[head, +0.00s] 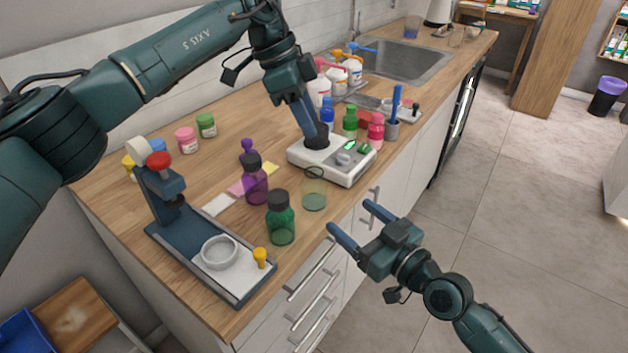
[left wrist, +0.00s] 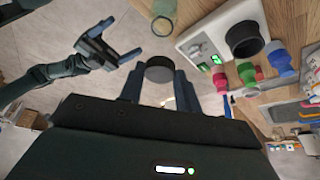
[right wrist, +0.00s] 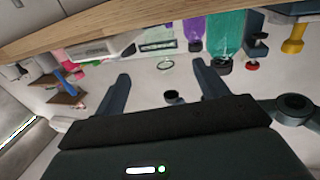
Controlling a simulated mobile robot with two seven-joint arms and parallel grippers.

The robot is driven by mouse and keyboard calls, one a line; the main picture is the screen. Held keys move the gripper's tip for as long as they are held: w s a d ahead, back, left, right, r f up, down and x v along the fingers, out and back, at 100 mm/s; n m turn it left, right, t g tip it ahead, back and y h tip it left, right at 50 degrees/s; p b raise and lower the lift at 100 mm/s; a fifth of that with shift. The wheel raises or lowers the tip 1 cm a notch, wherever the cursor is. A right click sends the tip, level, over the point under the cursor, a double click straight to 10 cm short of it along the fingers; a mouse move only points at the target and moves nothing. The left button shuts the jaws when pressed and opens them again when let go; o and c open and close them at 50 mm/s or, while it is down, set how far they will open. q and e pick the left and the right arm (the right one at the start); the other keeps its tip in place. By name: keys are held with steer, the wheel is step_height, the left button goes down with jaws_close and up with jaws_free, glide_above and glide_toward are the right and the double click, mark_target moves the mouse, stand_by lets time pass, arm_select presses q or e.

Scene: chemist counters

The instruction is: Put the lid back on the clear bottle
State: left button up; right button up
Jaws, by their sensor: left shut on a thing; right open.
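The clear bottle (head: 314,190) stands upright and uncapped near the counter's front edge, beside a green bottle with a dark cap. Its open rim (left wrist: 162,24) shows at the top of the left wrist view. My left gripper (head: 311,128) points down over the white device, behind the clear bottle. It is shut on the black lid (left wrist: 160,70), held apart from the bottle. In the head view the lid is hard to tell from the device's black round top. My right gripper (head: 348,217) is open and empty, in front of the counter, below and right of the bottle.
The white device (head: 340,166) stands right of the clear bottle. The green bottle (head: 281,222) and purple bottle (head: 256,184) stand to its left. A blue stand (head: 158,190) with a white dish is further left. Several small bottles crowd the counter behind the device.

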mark_target(322, 194)
arm_select(q)
steer(key=shift+s+r, duration=0.1)
steer(key=shift+s, duration=0.2)
arm_select(e)
steer(key=x, duration=1.1)
steer(key=shift+w+a, duration=0.25)
steer(key=shift+a, duration=0.1)
steer(key=shift+c, duration=0.3)
steer(key=c, duration=1.4)
arm_select(q)
steer(key=shift+f, duration=2.5)
steer(key=shift+w+f, duration=0.1)
steer(key=shift+f, duration=0.75)
steer(key=shift+f, duration=0.55)
